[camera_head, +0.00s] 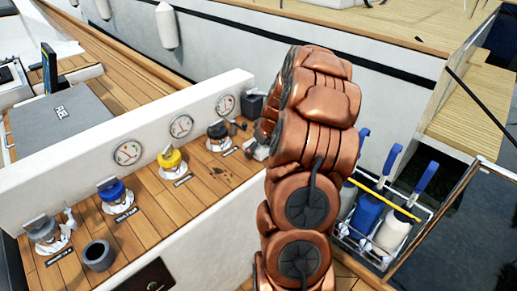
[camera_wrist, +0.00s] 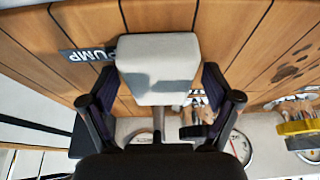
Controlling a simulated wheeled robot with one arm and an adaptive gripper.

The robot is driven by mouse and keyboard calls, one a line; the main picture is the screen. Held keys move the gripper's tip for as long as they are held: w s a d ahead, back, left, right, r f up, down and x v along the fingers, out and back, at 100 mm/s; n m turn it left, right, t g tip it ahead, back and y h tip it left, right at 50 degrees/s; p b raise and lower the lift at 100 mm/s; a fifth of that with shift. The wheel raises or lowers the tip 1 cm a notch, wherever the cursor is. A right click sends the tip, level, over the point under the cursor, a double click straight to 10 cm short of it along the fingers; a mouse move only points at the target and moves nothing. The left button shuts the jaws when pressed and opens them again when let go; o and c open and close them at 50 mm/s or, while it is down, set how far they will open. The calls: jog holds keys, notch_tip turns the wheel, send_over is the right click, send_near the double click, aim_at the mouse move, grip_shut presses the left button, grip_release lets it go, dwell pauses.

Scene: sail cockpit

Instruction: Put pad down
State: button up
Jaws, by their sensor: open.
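A light grey pad (camera_wrist: 157,62) with rounded edges is in the upper middle of the wrist view, above the wooden panel, and a thin stem shows below it in the picture. My gripper (camera_wrist: 158,88) is open, with one dark finger at each side of the pad and a narrow gap showing on both sides. The pad partly hides a dark label reading PUMP. In the head view my copper-coloured arm stands in front of the panel and hides most of my gripper; a small grey part (camera_head: 257,146) shows at the arm's left edge, and I cannot tell whether it is the pad.
Yellow (camera_head: 171,160), black (camera_head: 218,131) and blue (camera_head: 113,191) knobs stand along the wooden ledge (camera_head: 205,180). Gauges (camera_head: 181,126) line the white wall behind. A dark cup (camera_head: 97,255) stands at front left. A rack with blue-handled bottles (camera_head: 393,232) is right of my arm.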

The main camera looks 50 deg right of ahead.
jog(key=b+v, duration=0.1)
jog(key=v, duration=1.1)
jog(key=s+a+r+n+g+y, duration=0.1)
jog(key=s+a, duration=0.2)
jog(key=a, duration=1)
jog(key=s+a+r+g+y, duration=0.1)
jog(key=s+a+r+g, duration=0.1)
jog(key=a, duration=1.1)
jog(key=s+a+g, duration=0.1)
jog(key=s+a, duration=0.2)
jog(key=s, duration=0.4)
jog(key=s+a+f+g+h, duration=0.1)
jog(key=s+a, duration=0.3)
jog(key=s, duration=0.3)
jog(key=s+a+f+g+h, duration=0.1)
jog(key=s+a, duration=0.3)
jog(key=s, duration=0.2)
jog(key=shift+s+a+f+m+g, duration=0.15)
jog(key=shift+s+a+m+g, duration=0.15)
jog(key=shift+s+m, duration=0.1)
